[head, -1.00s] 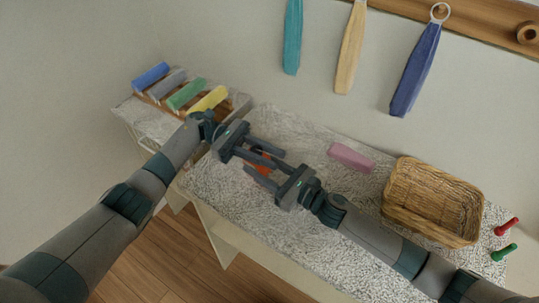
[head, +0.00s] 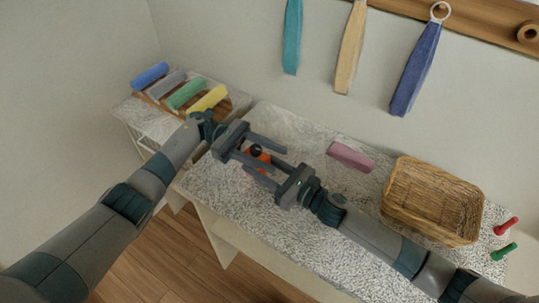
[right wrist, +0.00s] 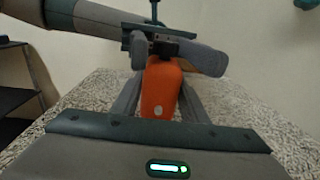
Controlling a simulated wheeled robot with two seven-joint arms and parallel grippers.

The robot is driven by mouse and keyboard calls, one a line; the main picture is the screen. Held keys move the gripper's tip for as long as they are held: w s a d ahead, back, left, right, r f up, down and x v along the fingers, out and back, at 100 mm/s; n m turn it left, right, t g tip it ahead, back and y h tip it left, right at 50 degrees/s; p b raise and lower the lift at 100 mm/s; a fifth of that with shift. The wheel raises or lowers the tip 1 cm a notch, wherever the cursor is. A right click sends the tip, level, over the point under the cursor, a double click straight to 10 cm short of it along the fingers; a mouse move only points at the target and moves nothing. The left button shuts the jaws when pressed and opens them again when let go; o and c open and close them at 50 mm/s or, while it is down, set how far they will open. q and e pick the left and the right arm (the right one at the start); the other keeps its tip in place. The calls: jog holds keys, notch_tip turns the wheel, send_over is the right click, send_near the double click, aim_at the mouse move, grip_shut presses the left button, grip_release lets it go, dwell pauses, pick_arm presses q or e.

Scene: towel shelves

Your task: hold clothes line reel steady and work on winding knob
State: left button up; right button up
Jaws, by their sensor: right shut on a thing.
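The orange clothes line reel (head: 265,158) is above the worktop, partly hidden by both grippers. Its black knob (head: 257,150) shows at its top. My right gripper (head: 250,160) is shut on the reel, which sits between its fingers in the right wrist view (right wrist: 160,92). My left gripper (head: 280,168) is open, its fingers spread apart on either side of the knob in the head view. In the right wrist view the left gripper (right wrist: 172,52) is just above the reel, beside a dark part that looks like the knob.
A pink rolled towel (head: 351,156) and a wicker basket (head: 388,203) lie on the speckled worktop (head: 300,240). Red (head: 507,227) and green (head: 503,252) handles are at right. Coloured rolls (head: 186,94) lie on a rack at left. Cloths (head: 415,70) hang on the wall.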

aim_at(246, 150)
pick_arm(q)
jog(key=shift+v, duration=3.8)
